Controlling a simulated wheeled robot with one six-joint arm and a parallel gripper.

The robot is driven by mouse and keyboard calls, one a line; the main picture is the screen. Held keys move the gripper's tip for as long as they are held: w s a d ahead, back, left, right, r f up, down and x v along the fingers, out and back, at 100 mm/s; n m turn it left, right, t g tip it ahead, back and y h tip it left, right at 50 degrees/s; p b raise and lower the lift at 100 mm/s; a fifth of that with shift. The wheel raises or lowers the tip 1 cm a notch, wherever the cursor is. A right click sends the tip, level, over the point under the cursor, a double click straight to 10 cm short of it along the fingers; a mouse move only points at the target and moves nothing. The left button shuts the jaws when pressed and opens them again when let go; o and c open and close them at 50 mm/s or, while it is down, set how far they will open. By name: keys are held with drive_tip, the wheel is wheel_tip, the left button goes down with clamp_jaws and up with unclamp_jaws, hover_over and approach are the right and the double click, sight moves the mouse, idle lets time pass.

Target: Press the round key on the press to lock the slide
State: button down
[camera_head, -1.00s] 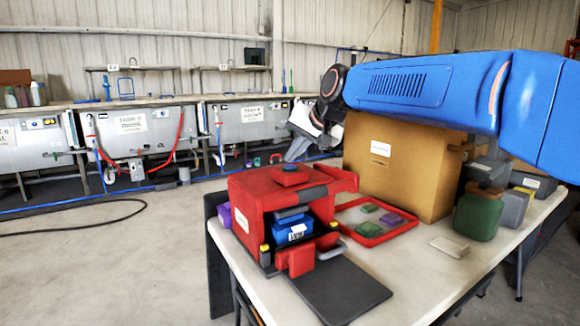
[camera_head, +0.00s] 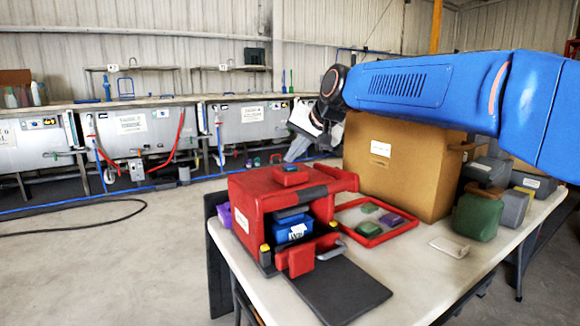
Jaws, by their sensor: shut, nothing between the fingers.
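The red press (camera_head: 247,195) stands on the near left part of the table. On its top is a raised red block with a small blue round spot (camera_head: 289,169); I cannot tell whether this is the round key. A blue block with a white label (camera_head: 291,232) sits in the press's open front. A red front piece with a grey handle (camera_head: 301,262) stands out below it.
A dark mat (camera_head: 342,290) lies before the press. A red-rimmed tray (camera_head: 368,243) with a green and a purple block is to its right. A large cardboard box (camera_head: 400,170), a green jar (camera_head: 478,216) and a pale flat block (camera_head: 449,247) stand farther right. A purple object (camera_head: 224,215) is left.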

sight(293, 167)
drive_tip(key=shift+f, duration=0.15)
drive_tip(key=shift+f, duration=0.3)
idle(0.5)
drive_tip(key=shift+r, duration=0.45)
drive_tip(key=shift+r, duration=3)
